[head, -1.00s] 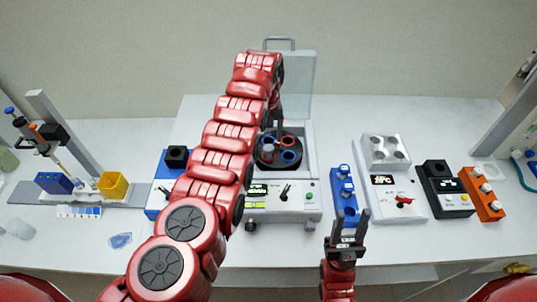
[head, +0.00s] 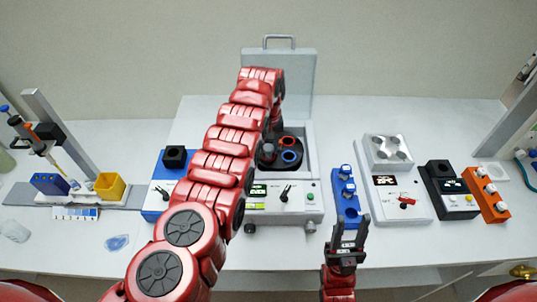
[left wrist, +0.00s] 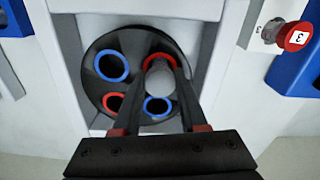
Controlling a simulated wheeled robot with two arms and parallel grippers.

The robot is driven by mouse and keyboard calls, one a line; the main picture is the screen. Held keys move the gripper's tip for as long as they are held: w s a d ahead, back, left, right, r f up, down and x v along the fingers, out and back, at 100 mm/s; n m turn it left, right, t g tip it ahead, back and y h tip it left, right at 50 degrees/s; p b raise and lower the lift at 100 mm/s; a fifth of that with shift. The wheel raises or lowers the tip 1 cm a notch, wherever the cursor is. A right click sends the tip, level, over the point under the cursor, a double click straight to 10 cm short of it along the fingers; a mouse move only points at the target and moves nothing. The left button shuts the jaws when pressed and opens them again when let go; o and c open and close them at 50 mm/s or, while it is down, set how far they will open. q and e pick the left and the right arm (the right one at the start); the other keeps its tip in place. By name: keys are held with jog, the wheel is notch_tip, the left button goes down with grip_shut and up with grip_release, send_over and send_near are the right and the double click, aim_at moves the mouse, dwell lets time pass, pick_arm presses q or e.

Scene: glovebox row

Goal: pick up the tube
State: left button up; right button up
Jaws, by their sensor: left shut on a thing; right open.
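The tube (left wrist: 160,82) shows as a pale grey round end between my left fingers in the left wrist view. It is at a red-ringed hole of the dark rotor (left wrist: 92,88); I cannot tell how deep it sits. My left gripper (left wrist: 163,72) is shut on it from above. In the head view my left arm partly covers the rotor (head: 285,166) inside the open centrifuge (head: 300,208). Other holes with blue and red rings look empty. My right gripper (head: 350,228) is open and empty, in front of the blue rack.
A blue rack (head: 346,206) with white-capped tubes stands right of the centrifuge. Farther right are a white device (head: 403,205), a black device (head: 450,200) and an orange rack (head: 490,205). A yellow box (head: 110,187) is at left. The raised centrifuge lid (head: 298,85) stands behind.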

pick_arm(q)
grip_shut()
jog(key=shift+r, duration=0.1)
